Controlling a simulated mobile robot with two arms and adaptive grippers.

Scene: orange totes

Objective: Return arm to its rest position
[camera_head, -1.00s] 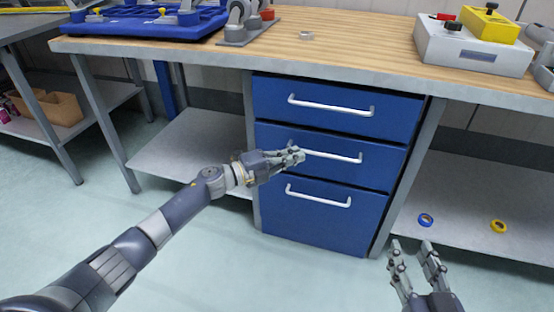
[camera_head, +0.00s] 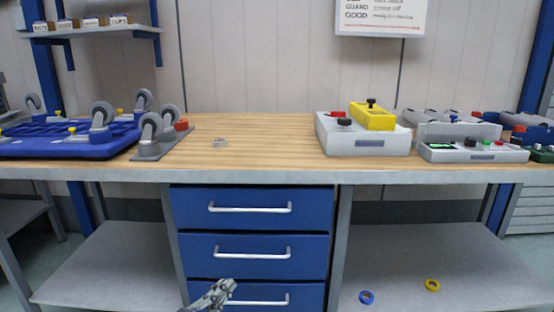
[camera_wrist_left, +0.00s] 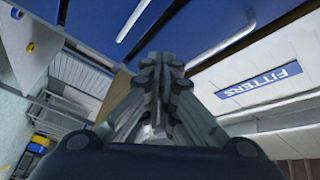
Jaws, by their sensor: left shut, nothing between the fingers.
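My left gripper (camera_head: 222,290) shows at the bottom of the head view, in front of the lowest blue drawer. Its fingers are shut with nothing between them. In the left wrist view the shut fingers (camera_wrist_left: 160,90) fill the middle, with blue drawer fronts and pale handles beyond. Most of my left arm is below the head view's edge. My right gripper is not in the head view.
A wooden-topped workbench (camera_head: 270,175) spans the view, with three blue drawers (camera_head: 250,208) that look closed. On top are a blue tray (camera_head: 60,148) with casters and a white control box (camera_head: 335,135). Blue tape (camera_head: 367,297) and yellow tape (camera_head: 432,285) lie on the lower shelf.

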